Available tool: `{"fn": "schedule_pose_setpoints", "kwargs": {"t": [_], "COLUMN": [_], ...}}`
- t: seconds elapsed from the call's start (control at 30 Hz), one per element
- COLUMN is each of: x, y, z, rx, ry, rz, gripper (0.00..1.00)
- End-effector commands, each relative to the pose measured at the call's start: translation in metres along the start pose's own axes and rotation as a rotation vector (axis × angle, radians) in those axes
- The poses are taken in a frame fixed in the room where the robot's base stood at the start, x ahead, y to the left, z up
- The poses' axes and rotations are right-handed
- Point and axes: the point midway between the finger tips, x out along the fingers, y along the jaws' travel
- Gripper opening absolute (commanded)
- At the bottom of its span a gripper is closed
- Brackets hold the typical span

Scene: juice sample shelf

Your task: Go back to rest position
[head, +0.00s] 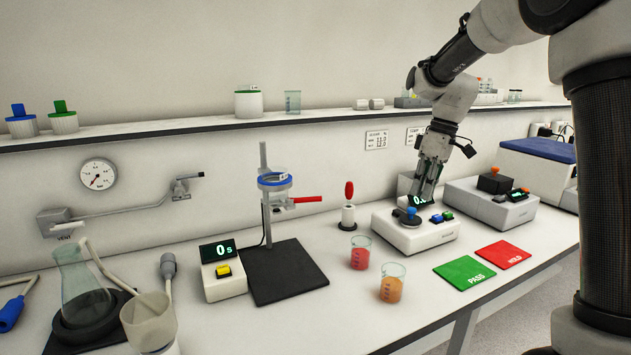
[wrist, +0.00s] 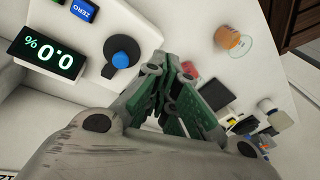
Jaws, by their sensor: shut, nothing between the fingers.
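My gripper (head: 424,196) points down over the white instrument (head: 388,229) at the right of the bench, in front of its display. Its fingers are shut and empty; in the wrist view the fingertips (wrist: 172,68) come together beside the instrument's blue knob (wrist: 122,57). The display (wrist: 47,53) reads 0.0 %, and a blue ZERO button (wrist: 84,9) sits near it. From the head view I cannot tell whether the fingertips touch the instrument.
A beaker of red juice (head: 360,252) and one of orange juice (head: 392,284) stand in front of the instrument. Green PASS (head: 464,272) and red HOLD (head: 503,254) mats lie to their right. A second instrument (head: 490,203) stands close on the right. A wall shelf (head: 330,112) runs behind my arm.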

Motion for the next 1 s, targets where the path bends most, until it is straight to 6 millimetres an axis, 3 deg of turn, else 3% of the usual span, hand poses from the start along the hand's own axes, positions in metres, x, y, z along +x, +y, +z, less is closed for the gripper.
{"fn": "schedule_pose_setpoints", "kwargs": {"t": [0.1,0.3,0.5,0.67,0.8,1.0], "x": [-0.009,-0.021,-0.018,-0.019,-0.031,-0.035], "y": [-0.027,-0.080,-0.131,-0.156,-0.162,-0.163], "z": [0.051,0.141,0.221,0.252,0.256,0.256], "rx": [0.277,0.645,0.789,0.775,0.769,0.770], "ry": [-0.009,0.047,0.149,0.222,0.287,0.301], "rz": [0.068,0.195,0.299,0.348,0.375,0.381], "gripper": [0.00,0.00,0.00,0.00,0.00,0.00]}}
